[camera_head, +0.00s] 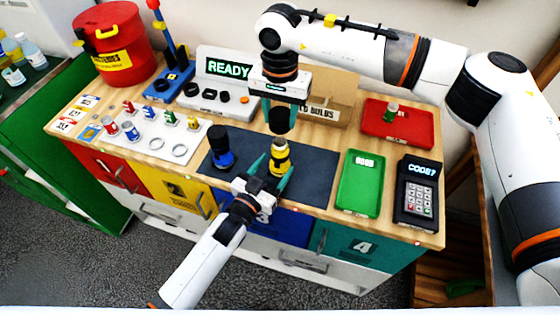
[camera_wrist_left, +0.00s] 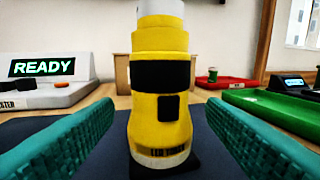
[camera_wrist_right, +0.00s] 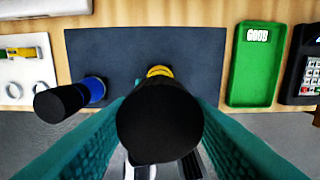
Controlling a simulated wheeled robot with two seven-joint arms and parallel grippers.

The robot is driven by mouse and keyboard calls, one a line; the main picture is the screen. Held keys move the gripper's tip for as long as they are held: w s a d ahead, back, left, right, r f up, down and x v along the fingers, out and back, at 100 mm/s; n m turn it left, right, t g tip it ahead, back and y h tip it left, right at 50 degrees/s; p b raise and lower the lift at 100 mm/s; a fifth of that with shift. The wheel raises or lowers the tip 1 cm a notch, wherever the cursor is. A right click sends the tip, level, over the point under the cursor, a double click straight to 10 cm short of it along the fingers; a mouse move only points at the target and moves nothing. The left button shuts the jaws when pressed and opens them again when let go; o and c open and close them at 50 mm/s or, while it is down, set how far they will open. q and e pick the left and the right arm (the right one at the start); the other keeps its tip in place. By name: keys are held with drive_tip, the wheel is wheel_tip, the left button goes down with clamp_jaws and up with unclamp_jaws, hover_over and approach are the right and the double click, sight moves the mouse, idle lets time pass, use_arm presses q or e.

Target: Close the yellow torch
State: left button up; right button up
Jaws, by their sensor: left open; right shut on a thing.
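The yellow torch body (camera_head: 279,160) stands upright on the dark mat; in the left wrist view (camera_wrist_left: 160,60) it has a black band, a dark button and a pale top. My left gripper (camera_head: 271,172) is open with its fingers on either side of the body, a gap showing at each side. My right gripper (camera_head: 281,103) points down from above, shut on a black torch head (camera_head: 282,121). The head is just above the body; a small gap seems to separate them. In the right wrist view the black head (camera_wrist_right: 160,120) hides most of the body (camera_wrist_right: 158,71).
A blue torch (camera_head: 222,158) with a black head stands left on the mat (camera_head: 320,170). A green tray (camera_head: 361,185) and a keypad (camera_head: 417,195) are to the right. A red tray (camera_head: 400,122), a cardboard box (camera_head: 335,92) and a READY display (camera_head: 228,68) stand behind.

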sight(280, 141)
use_arm(q)
drive_tip(key=shift+x, duration=2.7)
drive_tip(key=shift+c, duration=0.2)
clamp_jaws()
use_arm(e)
drive_tip(key=shift+f, duration=2.45)
drive_tip(key=shift+f, duration=0.9)
drive_tip(key=shift+f, duration=0.55)
